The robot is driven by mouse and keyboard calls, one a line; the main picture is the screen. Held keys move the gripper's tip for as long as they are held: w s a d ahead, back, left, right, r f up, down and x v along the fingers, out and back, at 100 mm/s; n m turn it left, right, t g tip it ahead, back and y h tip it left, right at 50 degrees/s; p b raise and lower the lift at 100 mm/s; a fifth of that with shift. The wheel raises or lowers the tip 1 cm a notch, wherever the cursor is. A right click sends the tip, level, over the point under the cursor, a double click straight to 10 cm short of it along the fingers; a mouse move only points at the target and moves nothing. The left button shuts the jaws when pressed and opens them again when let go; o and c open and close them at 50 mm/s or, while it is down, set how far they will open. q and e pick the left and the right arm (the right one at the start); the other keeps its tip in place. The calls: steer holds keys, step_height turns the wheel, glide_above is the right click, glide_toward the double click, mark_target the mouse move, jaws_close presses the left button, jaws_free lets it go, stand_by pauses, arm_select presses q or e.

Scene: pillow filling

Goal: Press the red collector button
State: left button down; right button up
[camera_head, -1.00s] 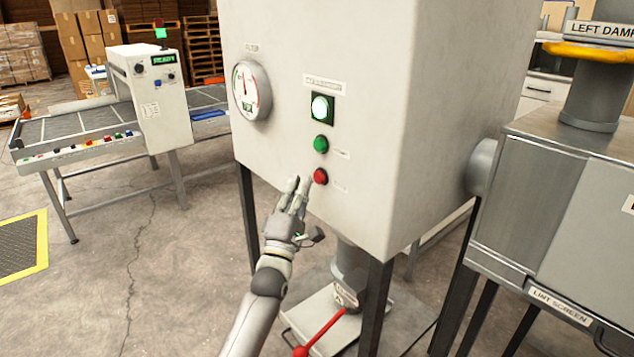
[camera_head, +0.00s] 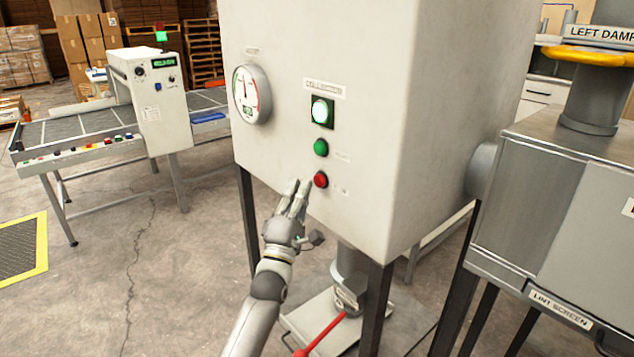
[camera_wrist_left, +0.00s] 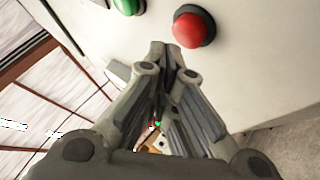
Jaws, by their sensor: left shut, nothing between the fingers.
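The red button (camera_head: 320,180) is the lowest control on the front of the white collector cabinet (camera_head: 380,130). A green button (camera_head: 321,148) and a lit green lamp (camera_head: 322,111) sit above it. My left gripper (camera_head: 299,186) is shut and empty, just left of and slightly below the red button in the head view. In the left wrist view the red button (camera_wrist_left: 193,28) is above and right of the shut fingertips (camera_wrist_left: 164,48), and a gap shows between them. Whether the fingertips touch the cabinet face is hard to tell. My right gripper is not in view.
A round gauge (camera_head: 251,94) is on the cabinet's left part. A red-handled lever (camera_head: 322,335) is below the cabinet. A metal housing labelled lint screen (camera_head: 560,190) stands at right. A conveyor (camera_head: 90,130) is at back left, with open floor before it.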

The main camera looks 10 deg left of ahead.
arm_select(q)
steer(key=shift+w+d, duration=0.1)
stand_by(0.3)
steer(key=shift+w+d, duration=0.2)
steer(key=shift+w, duration=0.05)
steer(key=shift+b, duration=0.3)
steer(key=shift+w+d+b, duration=0.3)
steer(key=shift+w, duration=0.1)
stand_by(0.6)
steer(key=shift+s+a, duration=0.1)
steer(key=shift+s+a+p, duration=0.45)
steer(key=shift+s+p, duration=0.05)
steer(key=shift+s, duration=0.2)
